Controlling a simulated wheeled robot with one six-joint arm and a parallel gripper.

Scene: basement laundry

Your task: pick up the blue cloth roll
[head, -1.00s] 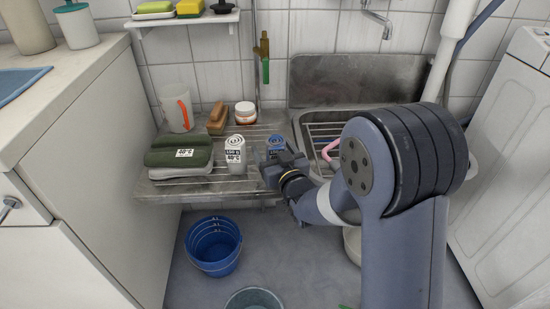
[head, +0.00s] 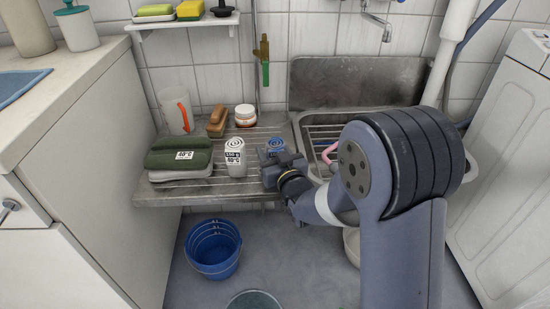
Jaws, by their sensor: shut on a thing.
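The blue cloth roll (head: 276,144) stands upright on the right part of the metal drainboard (head: 160,197), its spiral top showing. My gripper (head: 272,160) is at the roll's near side and shut on it. The gripper hides the roll's lower part, so I cannot tell whether its base touches the rack. A white-grey cloth roll (head: 235,158) with a label stands just left of my gripper, a small gap apart.
Folded green cloths (head: 178,153) lie at the left of the drainboard. A white jug (head: 177,110), a brown brush (head: 217,121) and a white jar (head: 245,115) stand behind. The sink (head: 330,125) is to the right. A blue bucket (head: 213,248) stands on the floor below.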

